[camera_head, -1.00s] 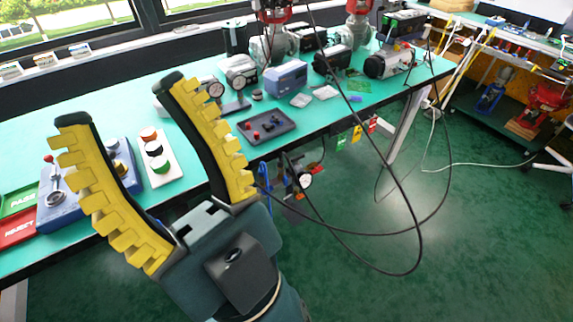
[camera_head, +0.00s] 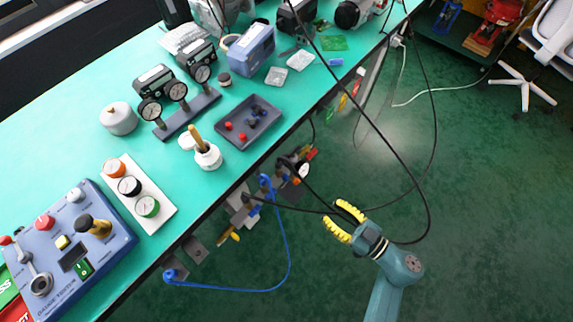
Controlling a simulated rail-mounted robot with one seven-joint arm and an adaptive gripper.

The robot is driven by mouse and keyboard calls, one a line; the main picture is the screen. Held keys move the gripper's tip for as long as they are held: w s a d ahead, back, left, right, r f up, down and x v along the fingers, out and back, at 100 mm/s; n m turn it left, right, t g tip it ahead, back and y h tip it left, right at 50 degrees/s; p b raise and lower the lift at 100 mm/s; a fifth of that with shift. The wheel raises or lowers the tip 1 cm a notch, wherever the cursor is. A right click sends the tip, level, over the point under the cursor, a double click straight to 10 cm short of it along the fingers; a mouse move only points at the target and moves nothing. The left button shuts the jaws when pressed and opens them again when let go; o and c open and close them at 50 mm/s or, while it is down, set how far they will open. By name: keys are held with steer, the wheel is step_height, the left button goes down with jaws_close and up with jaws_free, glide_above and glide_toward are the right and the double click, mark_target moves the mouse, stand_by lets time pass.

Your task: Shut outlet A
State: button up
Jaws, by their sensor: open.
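A group of pipe fittings and small valves (camera_head: 250,203) hangs below the front edge of the bench, with a round gauge (camera_head: 303,170) at its right end. A yellow lever (camera_head: 229,234) shows at its lower left. A blue hose (camera_head: 286,255) loops from the fittings down to a grey block (camera_head: 176,272). No outlet lettering is readable, so I cannot tell which part is outlet A. My gripper (camera_head: 331,212) has yellow ribbed fingers. It is open and empty, to the right of the fittings and apart from them, with its fingers pointing up-left.
Black cables (camera_head: 420,150) loop close by my gripper and cross above the floor. The green bench (camera_head: 60,140) holds a blue gauge tester (camera_head: 75,250), a gauge stand (camera_head: 187,113), a dark tray (camera_head: 249,122) and a white pot (camera_head: 207,156). The floor at right is mostly clear.

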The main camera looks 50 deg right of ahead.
mark_target(287, 177)
steer(key=w+b, duration=0.6)
steer(key=w, duration=1)
steer(key=shift+f, duration=0.1)
steer(key=shift+w, duration=0.3)
steer(key=shift+s, duration=0.15)
jaws_close()
